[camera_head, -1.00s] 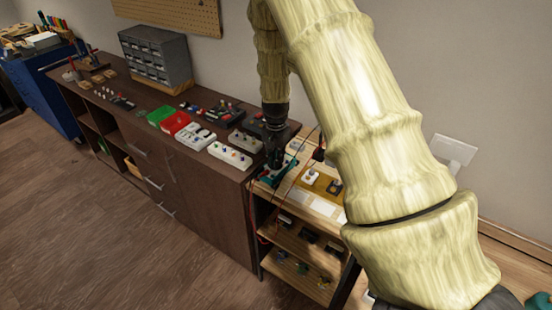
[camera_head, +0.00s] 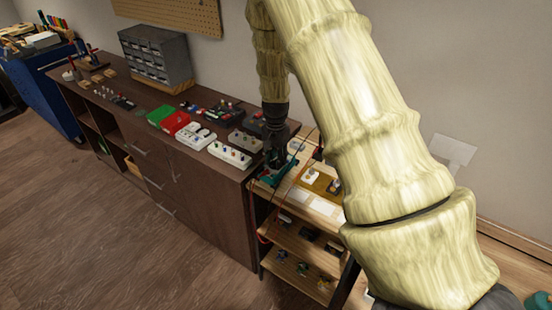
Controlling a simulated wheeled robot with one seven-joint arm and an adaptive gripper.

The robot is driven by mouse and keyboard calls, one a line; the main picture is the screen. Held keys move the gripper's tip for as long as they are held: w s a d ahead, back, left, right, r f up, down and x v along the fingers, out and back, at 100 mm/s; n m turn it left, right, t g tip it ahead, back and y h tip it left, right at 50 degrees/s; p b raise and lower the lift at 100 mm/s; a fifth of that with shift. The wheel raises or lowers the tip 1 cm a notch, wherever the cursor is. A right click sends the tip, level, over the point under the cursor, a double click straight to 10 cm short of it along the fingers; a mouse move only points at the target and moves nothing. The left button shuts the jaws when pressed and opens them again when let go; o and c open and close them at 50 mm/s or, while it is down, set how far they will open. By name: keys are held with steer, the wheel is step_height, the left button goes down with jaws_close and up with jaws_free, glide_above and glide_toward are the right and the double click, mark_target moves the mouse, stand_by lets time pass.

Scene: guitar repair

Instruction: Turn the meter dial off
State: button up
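A small teal-green device (camera_head: 268,181), which looks like the meter, lies on the left end of the light wooden shelf top. Thin dark leads run near it. My gripper (camera_head: 275,158) points down just above the device, touching or very close to it. The gripper is dark and small here, and its fingers cannot be told apart. The meter's dial is hidden under the gripper, so its setting cannot be seen.
A dark wooden cabinet (camera_head: 215,200) stands left of the shelf, with white pedal boxes (camera_head: 230,155), green and red bins (camera_head: 160,115) and a grey drawer unit (camera_head: 155,55) on top. Small parts and a pale block (camera_head: 313,203) lie right of the gripper. Lower shelves hold several pedals.

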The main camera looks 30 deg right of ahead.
step_height(320, 180, up, 12)
stand_by(0.7)
stand_by(0.4)
